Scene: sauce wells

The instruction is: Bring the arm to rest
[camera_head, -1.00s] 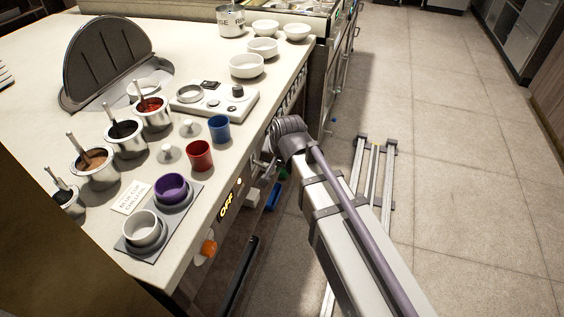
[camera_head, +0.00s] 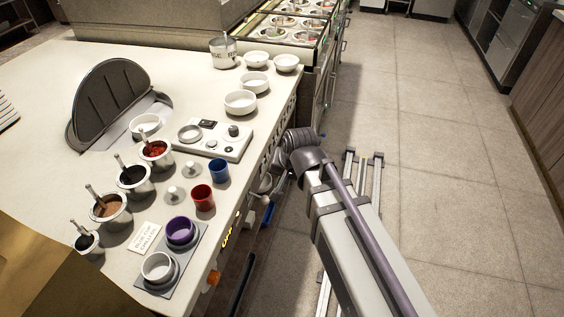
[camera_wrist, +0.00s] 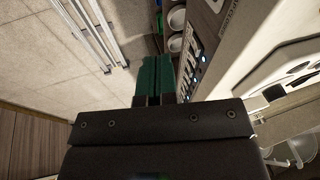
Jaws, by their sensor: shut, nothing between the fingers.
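My arm reaches up from the bottom right of the head view, with its elbow (camera_head: 303,143) beside the counter's right edge. In the wrist view my gripper (camera_wrist: 153,62) shows as two dark green fingers closed together with nothing between them. It points down past the counter front, over the floor side. In the head view the gripper is mostly hidden behind my arm and the counter edge, and I cannot make out its fingers there.
The counter (camera_head: 45,75) holds a purple cup (camera_head: 181,232), a white cup (camera_head: 158,268), a red cup (camera_head: 203,198), a blue cup (camera_head: 219,169), sauce pots (camera_head: 110,209) and white bowls (camera_head: 241,102). Open floor (camera_head: 460,170) lies beyond.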

